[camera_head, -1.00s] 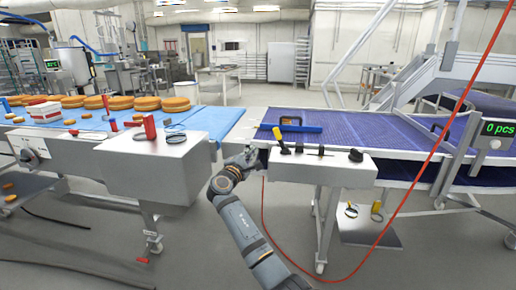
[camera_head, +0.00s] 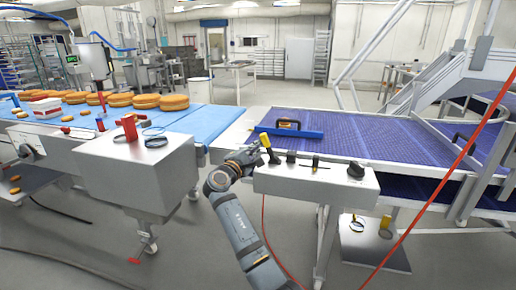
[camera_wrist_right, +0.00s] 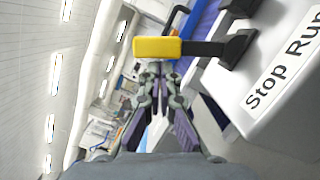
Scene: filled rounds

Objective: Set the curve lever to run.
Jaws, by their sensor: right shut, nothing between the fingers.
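The lever with the yellow grip (camera_head: 264,140) stands at the left end of the grey control box (camera_head: 315,183) and leans up and to the left in the head view. In the wrist view its yellow grip (camera_wrist_right: 157,47) and black stem reach left from a black base beside the label "Stop Run" (camera_wrist_right: 283,70). My right gripper (camera_head: 254,155) is shut and empty, just left of the lever. In the wrist view its fingertips (camera_wrist_right: 160,70) lie just below the yellow grip; I cannot tell whether they touch it. My left gripper is out of view.
Black controls (camera_head: 315,162) and a dark knob (camera_head: 355,170) sit further right on the box. A purple belt (camera_head: 370,137) lies behind it. A grey cabinet (camera_head: 140,180) with a red handle stands left. A red cable hangs at right.

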